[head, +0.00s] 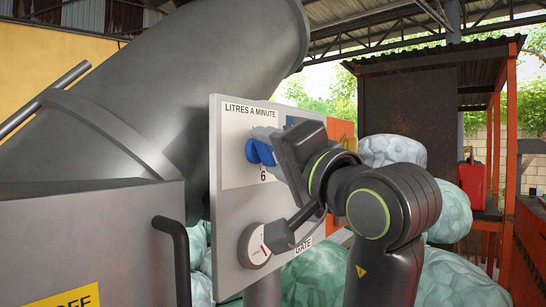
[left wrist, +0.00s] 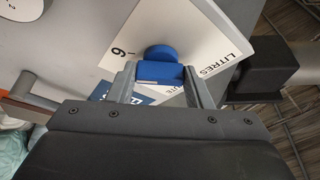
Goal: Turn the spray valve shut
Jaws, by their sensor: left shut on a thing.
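The spray valve's blue handle (head: 260,153) is on the upper part of a pale panel (head: 228,215), under the label "LITRES A MINUTE" and above a printed 6. In the left wrist view the blue handle (left wrist: 160,70) has a round hub and a straight bar. My left gripper (head: 268,147) reaches the panel from the right and hides part of the scale. In the left wrist view its two fingers (left wrist: 160,80) are shut on the bar of the handle, one on each side. My right gripper is in neither view.
A white round dial with a red mark (head: 255,246) sits below, beside the word "GATE". A large grey drum (head: 200,80) rises behind the panel. A hopper with a black handle (head: 175,245) stands at left. Pale green bundles (head: 455,275) lie behind my arm.

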